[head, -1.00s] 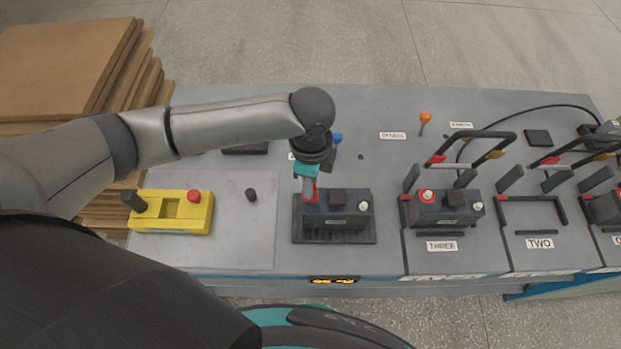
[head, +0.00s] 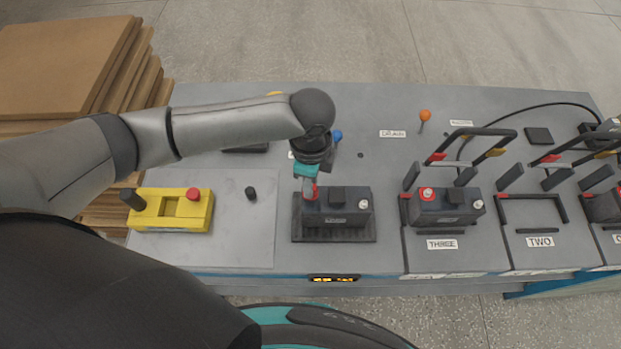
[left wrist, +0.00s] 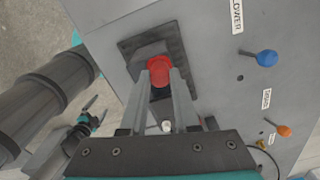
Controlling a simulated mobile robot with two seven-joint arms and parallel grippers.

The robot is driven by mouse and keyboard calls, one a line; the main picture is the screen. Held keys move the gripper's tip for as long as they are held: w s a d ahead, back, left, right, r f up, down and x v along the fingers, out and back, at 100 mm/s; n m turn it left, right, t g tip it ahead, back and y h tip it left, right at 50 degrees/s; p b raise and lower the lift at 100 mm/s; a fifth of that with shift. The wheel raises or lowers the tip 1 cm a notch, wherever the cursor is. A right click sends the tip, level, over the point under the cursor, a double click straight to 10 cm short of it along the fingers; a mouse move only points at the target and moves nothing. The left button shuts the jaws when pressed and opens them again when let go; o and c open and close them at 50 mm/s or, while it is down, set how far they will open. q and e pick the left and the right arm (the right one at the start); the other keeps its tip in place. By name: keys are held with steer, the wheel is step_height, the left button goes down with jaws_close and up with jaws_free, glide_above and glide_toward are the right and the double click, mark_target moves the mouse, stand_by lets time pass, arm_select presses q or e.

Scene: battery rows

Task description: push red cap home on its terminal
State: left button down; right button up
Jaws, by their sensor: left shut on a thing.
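The red cap (head: 311,190) is between the fingertips of my left gripper (head: 309,184), at the left end of the dark battery (head: 336,218). In the left wrist view my left gripper (left wrist: 161,77) is shut on the red cap (left wrist: 161,69), which sits over one corner of the dark battery (left wrist: 150,50). The cap hides the terminal beneath it, so I cannot tell how far down it sits. What appears to be my right gripper (left wrist: 86,116) hangs beside the table in the left wrist view, small and unclear.
The battery stands on a dark ribbed mat (head: 335,238). A yellow box (head: 174,221) with a red button is at the left. Another battery (head: 445,208) with a red cap stands at the right, beside a raised black handle. A blue knob (head: 337,136) is close behind my gripper.

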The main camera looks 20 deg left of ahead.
arm_select(q)
steer(key=shift+f, duration=0.1)
steer(key=shift+c, duration=0.4)
jaws_free()
stand_by(0.4)
steer(key=shift+r+p, duration=3.6)
steer(key=shift+p, duration=0.75)
